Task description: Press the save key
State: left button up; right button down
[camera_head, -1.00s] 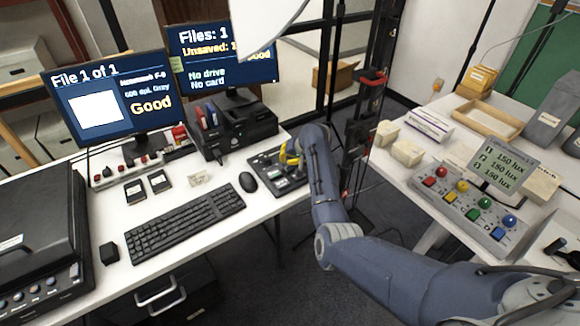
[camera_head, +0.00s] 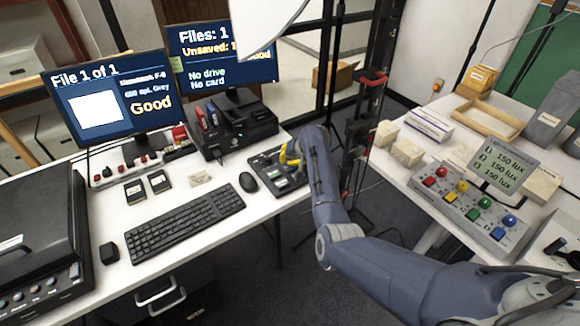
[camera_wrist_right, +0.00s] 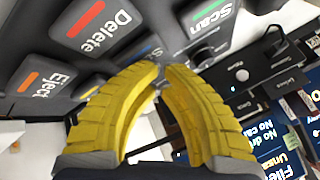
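A dark key panel (camera_head: 268,168) lies at the right end of the white desk. My right gripper (camera_head: 287,155) is over it, its yellow fingers partly hidden by my arm in the head view. In the right wrist view the fingertips (camera_wrist_right: 160,78) are together, empty, close to the panel. Large keys there read Delete (camera_wrist_right: 105,30), Eject (camera_wrist_right: 48,85) and Scan (camera_wrist_right: 208,25). A key with a blue mark (camera_wrist_right: 150,52) sits right behind the fingertips; its label is hidden, and contact cannot be told. My left gripper is out of view.
The right monitor (camera_head: 222,60) reads Files: 1, Unsaved: 1, No drive, No card. A mouse (camera_head: 248,182) and keyboard (camera_head: 185,222) lie left of the panel. A black drive unit (camera_head: 235,130) stands behind it. A side table with coloured buttons (camera_head: 470,205) is at right.

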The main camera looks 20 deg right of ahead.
jog(key=shift+f, duration=0.25)
jog(key=shift+r, duration=0.2)
dwell(0.3)
jog(key=shift+r, duration=0.75)
jog(key=shift+r, duration=0.15)
jog(key=shift+r, duration=2.4)
